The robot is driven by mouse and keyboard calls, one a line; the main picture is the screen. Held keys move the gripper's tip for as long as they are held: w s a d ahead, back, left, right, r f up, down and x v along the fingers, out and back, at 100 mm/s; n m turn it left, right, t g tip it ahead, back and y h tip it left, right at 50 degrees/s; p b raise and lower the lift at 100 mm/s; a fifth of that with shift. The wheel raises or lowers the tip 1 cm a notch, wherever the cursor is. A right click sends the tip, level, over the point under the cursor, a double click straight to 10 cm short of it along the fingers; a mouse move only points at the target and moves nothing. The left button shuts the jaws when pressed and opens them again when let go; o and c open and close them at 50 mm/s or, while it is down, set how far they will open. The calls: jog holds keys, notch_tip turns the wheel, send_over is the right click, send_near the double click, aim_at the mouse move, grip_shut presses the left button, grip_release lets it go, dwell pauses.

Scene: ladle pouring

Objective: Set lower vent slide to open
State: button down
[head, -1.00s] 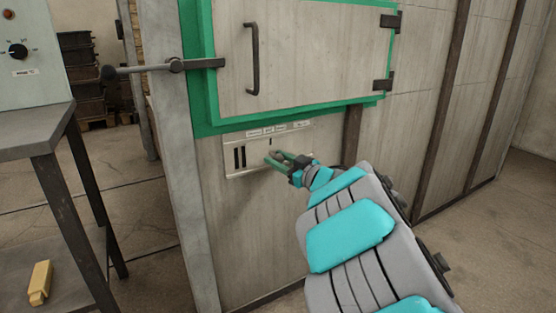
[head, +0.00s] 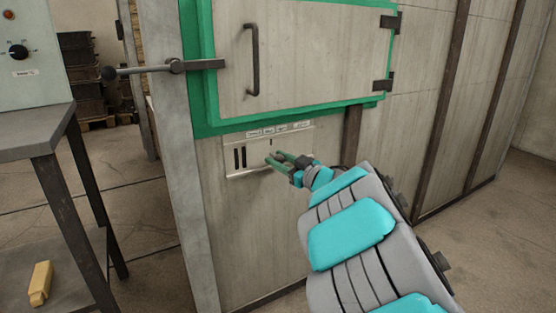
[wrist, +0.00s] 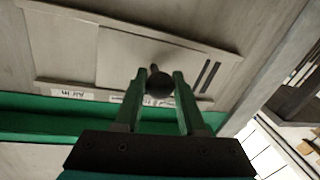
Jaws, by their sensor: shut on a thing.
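The lower vent slide is a pale flat plate in a metal frame (head: 231,175) on the kiln wall, under the green-edged door. Two dark upright slots (head: 240,157) show uncovered at the left of the plate. The slide plate (wrist: 125,58) also shows in the wrist view, with the slots (wrist: 206,76) to its right. My gripper (head: 270,160) is at the plate, right of the slots. In the wrist view, its green fingers stand either side of a round dark knob (wrist: 158,83) and are shut on it. The fingers partly hide the small labels beside the frame.
A closed door with a dark handle (head: 252,60) is above the vent. A latch bar (head: 140,69) sticks out to its left. A grey bench (head: 40,132) stands at the left, with a yellow block (head: 40,283) low down. Open floor lies at the right.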

jog(key=w+d+p, duration=0.2)
jog(key=d, duration=0.1)
jog(key=shift+w+d+p, duration=0.15)
jog(key=shift+d+p, duration=0.05)
jog(key=shift+p, duration=0.2)
jog(key=shift+r, duration=0.1)
jog(key=c, duration=0.5)
grip_release()
jog(key=shift+w+d, duration=0.1)
jog(key=v, duration=0.7)
jog(key=shift+s+d, duration=0.3)
jog(key=shift+s, duration=0.05)
